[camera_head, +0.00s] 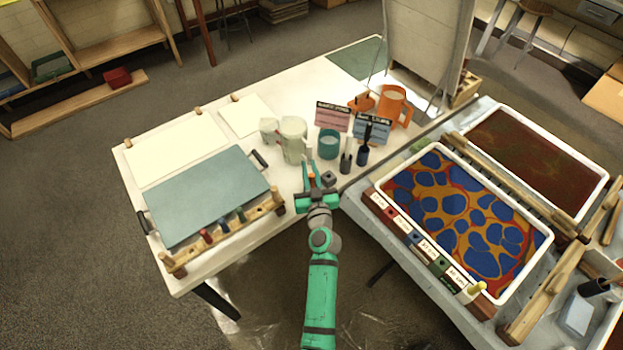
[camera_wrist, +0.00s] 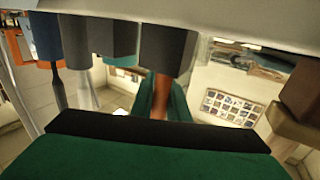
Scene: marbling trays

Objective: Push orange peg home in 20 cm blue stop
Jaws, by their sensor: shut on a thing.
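My gripper (camera_head: 311,180) is over the white table near its front edge. It is shut on the orange peg, which shows as an orange-brown piece (camera_wrist: 160,93) between the green fingers (camera_wrist: 162,104) in the wrist view. The peg's far end meets or passes behind a dark grey block in that view; I cannot tell which. A blue block (camera_head: 414,238) sits in the labelled row along the near-left side of the marbling tray, between a dark red and a green block. The labels are too small to read surely, so I cannot confirm the 20 cm mark.
A wooden peg rack (camera_head: 225,236) lies left. A gap separates the tables.

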